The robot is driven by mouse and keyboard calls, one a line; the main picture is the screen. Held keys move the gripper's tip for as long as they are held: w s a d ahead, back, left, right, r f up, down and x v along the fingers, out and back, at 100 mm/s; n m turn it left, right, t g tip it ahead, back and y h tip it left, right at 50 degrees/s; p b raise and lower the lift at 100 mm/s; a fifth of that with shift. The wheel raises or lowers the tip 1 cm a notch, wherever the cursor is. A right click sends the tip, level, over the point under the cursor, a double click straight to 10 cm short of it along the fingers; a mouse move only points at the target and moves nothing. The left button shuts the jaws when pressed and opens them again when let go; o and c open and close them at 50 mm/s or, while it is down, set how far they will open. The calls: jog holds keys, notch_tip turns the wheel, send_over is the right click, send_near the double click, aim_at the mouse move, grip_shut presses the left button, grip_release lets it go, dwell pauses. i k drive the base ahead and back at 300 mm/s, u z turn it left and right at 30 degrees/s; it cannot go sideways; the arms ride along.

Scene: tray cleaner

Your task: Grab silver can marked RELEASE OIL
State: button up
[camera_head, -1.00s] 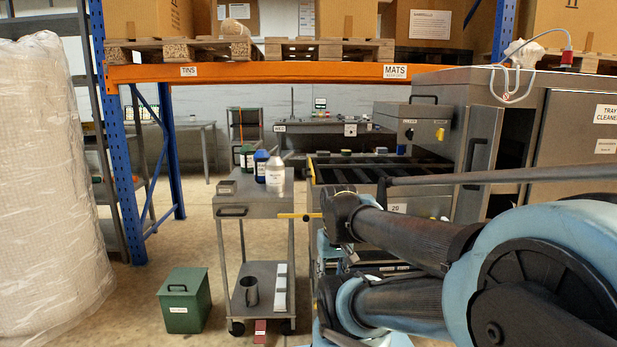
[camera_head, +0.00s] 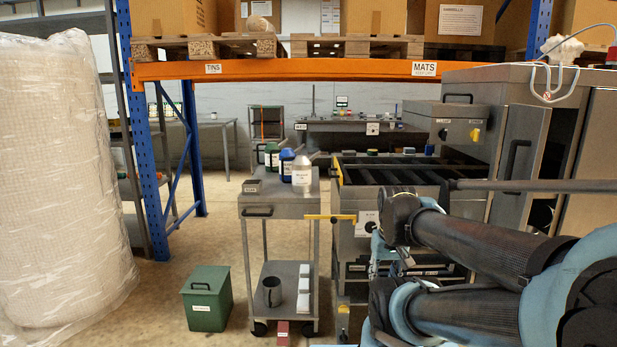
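A silver-grey can (camera_head: 302,177) with a white label and a thin slanted spout stands upright on the top of the grey trolley (camera_head: 272,212). Its label is too small to read. A blue can (camera_head: 286,167) stands just left of it, and a green can (camera_head: 271,156) stands behind and further left. My arm reaches in from the right, with its links right of the trolley. I cannot make out my gripper in this view.
A dark grey cup (camera_head: 272,292) and white items (camera_head: 304,287) are on the trolley's lower shelf. A green lidded box (camera_head: 208,299) stands on the floor left of it. A wrapped roll (camera_head: 60,180) fills the far left. An orange rack beam (camera_head: 290,69) spans above.

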aim_at(302, 165)
jog(key=i, duration=0.95)
jog(key=u, duration=0.1)
